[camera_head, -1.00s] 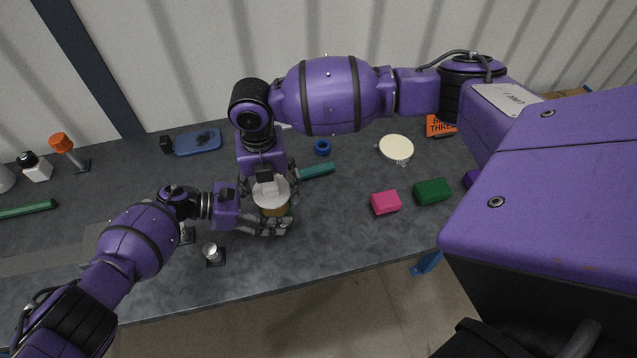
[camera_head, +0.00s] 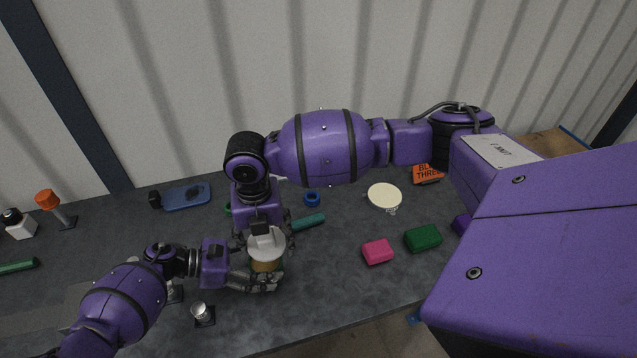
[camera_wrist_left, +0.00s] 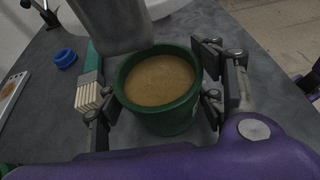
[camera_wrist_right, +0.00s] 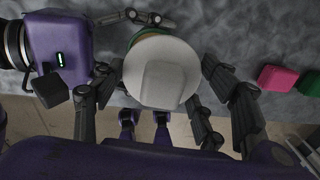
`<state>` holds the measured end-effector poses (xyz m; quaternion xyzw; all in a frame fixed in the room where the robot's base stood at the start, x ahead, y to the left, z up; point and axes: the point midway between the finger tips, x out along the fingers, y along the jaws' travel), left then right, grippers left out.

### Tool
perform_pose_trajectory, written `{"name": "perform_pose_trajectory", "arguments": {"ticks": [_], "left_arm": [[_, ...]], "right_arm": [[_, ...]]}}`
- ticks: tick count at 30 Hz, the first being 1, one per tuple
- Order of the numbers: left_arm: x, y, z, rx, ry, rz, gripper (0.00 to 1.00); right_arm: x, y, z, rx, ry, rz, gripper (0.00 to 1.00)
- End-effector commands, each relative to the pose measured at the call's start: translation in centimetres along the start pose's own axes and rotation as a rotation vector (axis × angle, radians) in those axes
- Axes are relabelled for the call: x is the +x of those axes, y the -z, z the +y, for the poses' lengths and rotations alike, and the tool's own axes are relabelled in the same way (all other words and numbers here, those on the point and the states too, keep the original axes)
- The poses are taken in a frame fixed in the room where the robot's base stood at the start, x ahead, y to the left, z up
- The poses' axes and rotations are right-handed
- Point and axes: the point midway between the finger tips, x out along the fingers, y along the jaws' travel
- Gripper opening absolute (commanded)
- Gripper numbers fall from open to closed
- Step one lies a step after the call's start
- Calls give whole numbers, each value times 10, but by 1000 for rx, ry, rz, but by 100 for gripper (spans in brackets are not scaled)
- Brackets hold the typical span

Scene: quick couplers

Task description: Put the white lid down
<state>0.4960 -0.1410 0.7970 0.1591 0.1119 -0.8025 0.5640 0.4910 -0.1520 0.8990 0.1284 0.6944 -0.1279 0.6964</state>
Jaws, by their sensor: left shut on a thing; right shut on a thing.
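The white lid (camera_head: 267,242) is a round disc with a block-shaped top, held in my right gripper (camera_head: 264,232). In the right wrist view the lid (camera_wrist_right: 162,74) sits between the fingers and covers most of what is below. My left gripper (camera_wrist_left: 160,95) is shut around a green cup (camera_wrist_left: 160,118) with a flat brown surface inside. In the head view the cup (camera_head: 265,266) is right under the lid. In the left wrist view a grey block and a pale curved edge hang over the cup's far side; the brown surface shows. I cannot tell whether lid and cup touch.
A cream disc (camera_head: 384,196), a blue ring (camera_head: 312,198), pink block (camera_head: 377,252) and green block (camera_head: 423,238) lie on the dark table to the right. A teal-handled brush (camera_head: 308,222) lies close beside the grippers. A small metal cup (camera_head: 201,310) stands in front. Bare table shows between them.

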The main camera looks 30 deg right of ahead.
Motion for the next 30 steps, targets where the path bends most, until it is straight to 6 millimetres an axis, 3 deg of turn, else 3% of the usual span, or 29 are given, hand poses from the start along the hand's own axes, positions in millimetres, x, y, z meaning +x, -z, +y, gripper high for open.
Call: {"name": "perform_pose_trajectory", "arguments": {"ticks": [7,13,16,20,30], "left_arm": [[0,-1,0,1,0,-1,21],[0,-1,0,1,0,-1,21],[0,-1,0,0,0,-1,21],[0,-1,0,0,0,-1,21],[0,-1,0,0,0,-1,21]], "right_arm": [[31,14,-104,78,11,4,35],[34,25,-154,45,5,2,35],[30,27,-161,1,1,0,35],[29,27,-149,-57,-4,4,35],[84,27,-148,-75,-1,5,35]]}}
